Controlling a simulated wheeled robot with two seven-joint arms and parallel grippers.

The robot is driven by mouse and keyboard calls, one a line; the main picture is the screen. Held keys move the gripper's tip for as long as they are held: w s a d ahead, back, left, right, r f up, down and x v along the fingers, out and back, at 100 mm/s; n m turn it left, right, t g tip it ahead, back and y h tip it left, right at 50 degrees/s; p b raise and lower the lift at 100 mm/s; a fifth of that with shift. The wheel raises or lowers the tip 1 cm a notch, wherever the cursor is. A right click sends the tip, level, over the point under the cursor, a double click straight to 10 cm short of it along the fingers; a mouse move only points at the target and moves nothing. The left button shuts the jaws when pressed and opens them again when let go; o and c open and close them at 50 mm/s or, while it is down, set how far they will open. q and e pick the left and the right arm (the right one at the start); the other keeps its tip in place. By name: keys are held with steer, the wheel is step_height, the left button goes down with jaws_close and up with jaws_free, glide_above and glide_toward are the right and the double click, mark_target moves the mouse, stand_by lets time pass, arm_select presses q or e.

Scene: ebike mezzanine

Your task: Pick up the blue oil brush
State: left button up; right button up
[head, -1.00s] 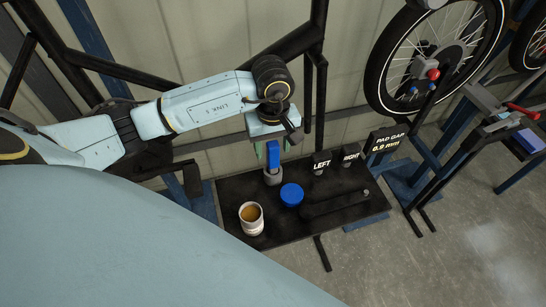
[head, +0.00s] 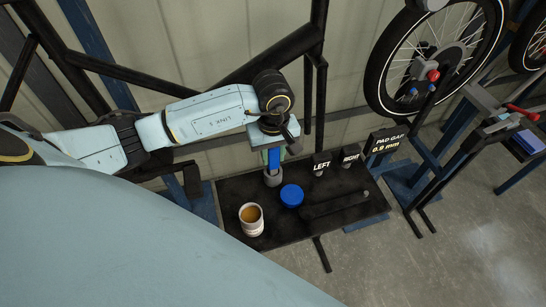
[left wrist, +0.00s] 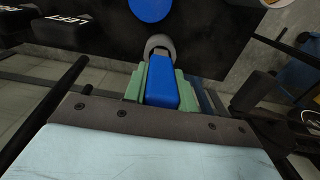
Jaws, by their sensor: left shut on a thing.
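The blue oil brush (head: 274,158) stands upright over a grey ring-shaped holder (head: 272,180) at the back left of the black shelf. My left gripper (head: 274,153) comes down on it from above and is shut on its blue handle. In the left wrist view the handle of the blue oil brush (left wrist: 162,88) lies between the green fingers of my left gripper (left wrist: 160,82). The grey holder (left wrist: 159,44) shows just past the handle. The brush's lower end is hidden. My right gripper is not in view.
The black shelf (head: 235,188) also carries a cup of amber liquid (head: 251,219), a round blue lid (head: 291,195), and blocks marked LEFT (head: 321,163) and RIGHT (head: 350,157). A PAD GAP display (head: 388,142) stands to the right, below a bicycle wheel (head: 433,60).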

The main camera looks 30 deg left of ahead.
arm_select(q)
steer(key=shift+r, duration=0.15)
step_height(320, 180, up, 10)
steer(key=shift+f, duration=0.1)
stand_by(0.8)
